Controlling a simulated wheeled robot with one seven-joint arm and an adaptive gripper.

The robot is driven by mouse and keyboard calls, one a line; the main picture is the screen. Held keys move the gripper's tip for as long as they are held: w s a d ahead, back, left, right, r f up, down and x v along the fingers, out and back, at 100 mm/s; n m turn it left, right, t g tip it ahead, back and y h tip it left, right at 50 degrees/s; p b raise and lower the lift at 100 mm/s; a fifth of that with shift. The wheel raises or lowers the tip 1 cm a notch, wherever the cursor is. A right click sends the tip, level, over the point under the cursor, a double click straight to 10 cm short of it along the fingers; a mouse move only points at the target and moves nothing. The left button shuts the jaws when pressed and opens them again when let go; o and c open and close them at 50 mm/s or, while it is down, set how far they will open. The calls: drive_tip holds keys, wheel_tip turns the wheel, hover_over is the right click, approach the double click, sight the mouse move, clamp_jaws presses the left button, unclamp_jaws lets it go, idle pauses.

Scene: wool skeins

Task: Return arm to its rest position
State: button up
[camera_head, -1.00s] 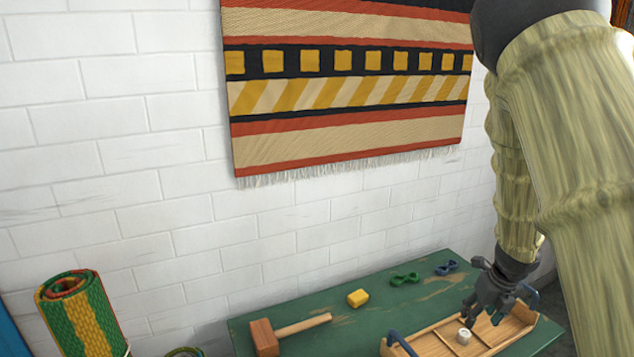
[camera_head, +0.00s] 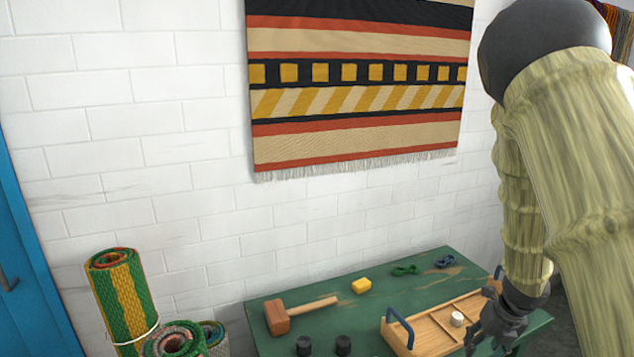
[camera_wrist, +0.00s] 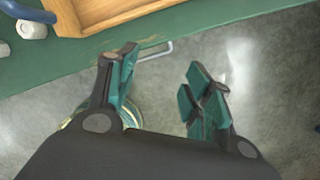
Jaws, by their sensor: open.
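My gripper (camera_head: 488,335) is at the lower right of the head view, in front of the right part of the wooden tray (camera_head: 428,341). In the wrist view my gripper (camera_wrist: 162,82) has its teal-padded fingers spread apart with nothing between them. It hangs over the grey floor beside the green table edge (camera_wrist: 75,77). My arm comes down from the upper right, bent at the elbow. A small white cylinder (camera_head: 457,319) sits in the tray. The tray's corner (camera_wrist: 112,12) shows at the top of the wrist view.
Rolled rugs (camera_head: 122,300) stand at left. A striped hanging (camera_head: 355,103) covers part of the wall.

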drive_tip(key=s+a+f+m+y+p, duration=0.1)
drive_tip(key=s+a+f+m, duration=0.6)
drive_tip(key=f+m, duration=0.2)
drive_tip(key=s+a+f+m+y, duration=0.1)
drive_tip(key=s+a+f+m, duration=0.6)
drive_tip(key=f+m, duration=0.15)
drive_tip(key=s+a+f+m+g+h, duration=0.1)
drive_tip(key=s+f+m, duration=0.3)
drive_tip(key=s+m, duration=0.4)
drive_tip(key=s+a+f+m+g+h, duration=0.1)
drive_tip(key=s+f+m, duration=0.4)
drive_tip(key=s, duration=0.8)
drive_tip(key=a+m+p, duration=0.1)
drive_tip(key=m, duration=0.2)
drive_tip(key=shift+s+a+m+g+h, duration=0.2)
drive_tip(key=shift+s+m+g+h, duration=0.05)
drive_tip(key=shift+m+g+h, duration=0.1)
